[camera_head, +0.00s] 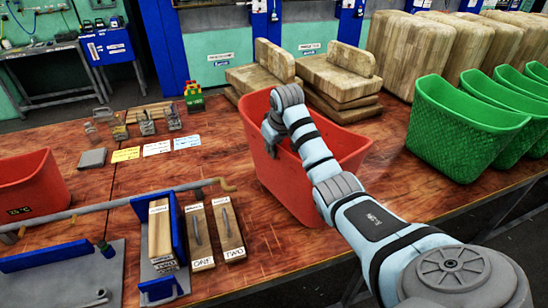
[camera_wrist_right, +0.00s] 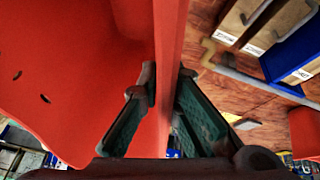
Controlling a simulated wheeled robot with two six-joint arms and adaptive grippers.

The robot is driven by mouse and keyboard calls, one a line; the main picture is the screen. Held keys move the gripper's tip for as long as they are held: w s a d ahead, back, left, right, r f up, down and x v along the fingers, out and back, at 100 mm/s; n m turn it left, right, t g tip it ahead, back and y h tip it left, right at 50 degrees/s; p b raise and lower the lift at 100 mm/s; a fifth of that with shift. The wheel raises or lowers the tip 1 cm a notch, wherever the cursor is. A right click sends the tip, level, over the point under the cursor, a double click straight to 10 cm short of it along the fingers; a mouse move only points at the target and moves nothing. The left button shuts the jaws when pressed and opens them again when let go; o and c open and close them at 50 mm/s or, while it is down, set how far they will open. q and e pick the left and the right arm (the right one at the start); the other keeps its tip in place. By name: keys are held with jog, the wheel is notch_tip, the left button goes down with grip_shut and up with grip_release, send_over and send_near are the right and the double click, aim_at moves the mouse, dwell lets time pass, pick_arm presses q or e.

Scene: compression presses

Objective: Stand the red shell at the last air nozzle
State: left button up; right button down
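A large red shell (camera_head: 268,150), an open tub, is upright at the middle of the wooden table; I cannot tell whether its base touches the wood. My right gripper (camera_head: 272,128) is at its left rim, pointing down. In the right wrist view the shell's red wall (camera_wrist_right: 172,40) runs between the two fingertips of the right gripper (camera_wrist_right: 167,88), which press close on both sides. A second red shell (camera_head: 32,190) stands at the table's left end. My left gripper is out of view. I cannot make out an air nozzle.
Green tubs (camera_head: 455,140) stand in a row at the right. Pressed tan blocks (camera_head: 340,75) lie behind the red shell. Left of it are a blue-sided holder (camera_head: 178,225), labelled boards (camera_head: 228,228) and a long metal bar (camera_head: 140,200). Cards and small metal pieces lie farther back.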

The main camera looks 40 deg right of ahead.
jog(key=shift+f, duration=1.85)
jog(key=c, duration=1.8)
grip_release()
jog(key=shift+s+a, duration=0.1)
